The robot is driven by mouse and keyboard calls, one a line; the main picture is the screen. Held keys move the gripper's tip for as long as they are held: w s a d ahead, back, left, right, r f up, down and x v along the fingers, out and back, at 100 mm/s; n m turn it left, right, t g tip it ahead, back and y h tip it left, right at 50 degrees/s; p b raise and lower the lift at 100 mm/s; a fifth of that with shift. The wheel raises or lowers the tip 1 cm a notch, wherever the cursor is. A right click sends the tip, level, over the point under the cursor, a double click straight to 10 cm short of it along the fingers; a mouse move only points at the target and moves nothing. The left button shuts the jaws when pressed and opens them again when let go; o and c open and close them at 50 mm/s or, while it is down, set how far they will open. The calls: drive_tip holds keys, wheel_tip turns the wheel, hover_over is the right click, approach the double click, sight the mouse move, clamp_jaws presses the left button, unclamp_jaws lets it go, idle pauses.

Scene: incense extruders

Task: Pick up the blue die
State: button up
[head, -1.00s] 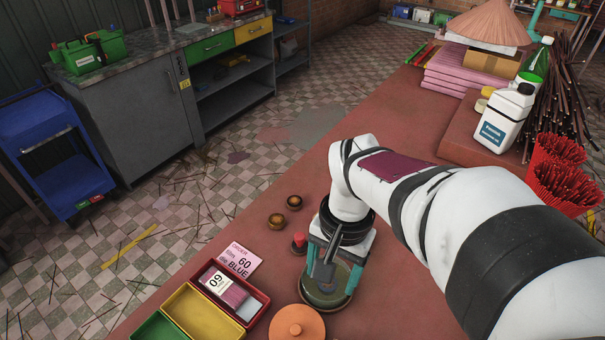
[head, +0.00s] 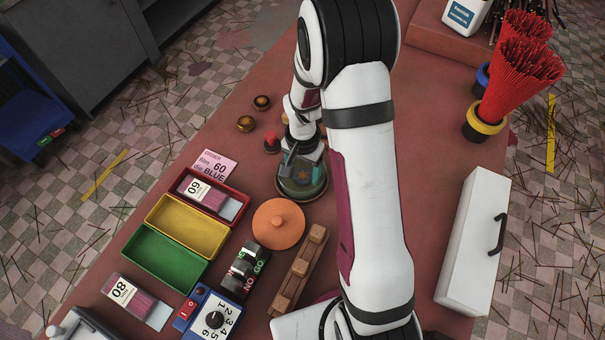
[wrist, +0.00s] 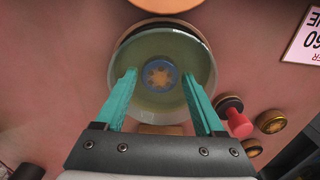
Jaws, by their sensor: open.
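The blue die (wrist: 160,75) is a small blue ring with a star-shaped opening, seen from above in the wrist view. It lies near the middle of a round greenish dish (wrist: 148,44). The dish (head: 302,193) also shows in the head view, where my arm and gripper partly cover it. My gripper (wrist: 159,85) has two teal fingers, open and empty, one on each side of the die with gaps between. The fingers reach over the dish; their exact height above the die is hard to tell. The order card (head: 214,166) reads "60" and "BLUE".
A red-knobbed piece (head: 271,142) and two brown round pieces (head: 246,124) stand beside the dish. An orange lid (head: 278,224) lies close in front. Red, yellow (head: 160,208) and green (head: 135,248) trays line the left edge. A wooden rack (head: 291,283) lies nearer.

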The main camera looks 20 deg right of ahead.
drive_tip(key=shift+f, duration=0.25)
drive_tip(key=shift+c, duration=0.3)
clamp_jaws()
drive_tip(key=shift+r, duration=0.1)
